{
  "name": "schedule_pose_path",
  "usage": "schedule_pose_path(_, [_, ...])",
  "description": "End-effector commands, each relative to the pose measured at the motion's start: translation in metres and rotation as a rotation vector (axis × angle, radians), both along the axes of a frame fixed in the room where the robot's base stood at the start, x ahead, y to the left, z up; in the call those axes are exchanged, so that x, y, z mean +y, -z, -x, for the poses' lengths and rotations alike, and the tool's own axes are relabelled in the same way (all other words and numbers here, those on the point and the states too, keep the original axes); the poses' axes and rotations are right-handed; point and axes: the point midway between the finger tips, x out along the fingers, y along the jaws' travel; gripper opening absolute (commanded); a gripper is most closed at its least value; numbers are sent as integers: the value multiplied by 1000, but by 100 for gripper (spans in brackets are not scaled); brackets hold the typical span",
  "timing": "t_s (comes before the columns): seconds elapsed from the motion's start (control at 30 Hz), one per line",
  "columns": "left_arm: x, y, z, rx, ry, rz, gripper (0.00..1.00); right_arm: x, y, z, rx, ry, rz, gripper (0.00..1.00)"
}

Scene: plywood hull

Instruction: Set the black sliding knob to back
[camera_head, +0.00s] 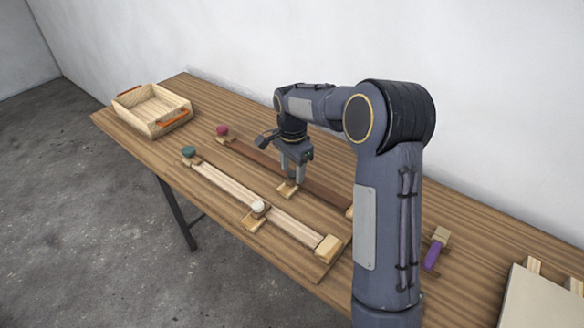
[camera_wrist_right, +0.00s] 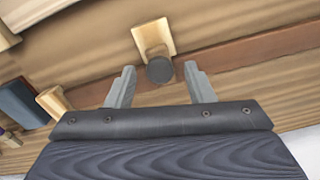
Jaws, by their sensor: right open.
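The black knob (camera_wrist_right: 160,70) is a dark round cap on a pale wooden slider plate (camera_wrist_right: 154,37) in the right wrist view. The plate rides on a dark brown rail (camera_wrist_right: 255,48). My right gripper (camera_wrist_right: 159,82) is open, with one finger on each side of the knob and a gap to both. In the head view my right gripper (camera_head: 294,178) points down at the dark rail (camera_head: 318,187), by the pale slider plate (camera_head: 286,190). It hides the knob there. My left gripper is not in view.
A second, pale rail (camera_head: 232,190) runs parallel, with a white knob (camera_head: 258,207) and a teal end knob (camera_head: 188,151). A wooden crate (camera_head: 172,121) stands far left. A purple-handled piece (camera_head: 432,256) lies right.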

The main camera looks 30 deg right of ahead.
Motion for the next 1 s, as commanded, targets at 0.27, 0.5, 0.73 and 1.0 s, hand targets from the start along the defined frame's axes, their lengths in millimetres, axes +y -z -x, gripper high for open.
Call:
schedule_pose_path(0.27, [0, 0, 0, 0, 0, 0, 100, 0, 2, 0, 0, -1, 0, 47])
schedule_pose_path(0.5, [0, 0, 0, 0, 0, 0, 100, 0, 1, 0, 0, -1, 0, 16])
schedule_pose_path(0.73, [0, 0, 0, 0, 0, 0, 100, 0, 1, 0, 0, -1, 0, 0])
schedule_pose_path(1.0, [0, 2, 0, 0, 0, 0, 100, 24, 1, 9, -1, -6, 0, 0])
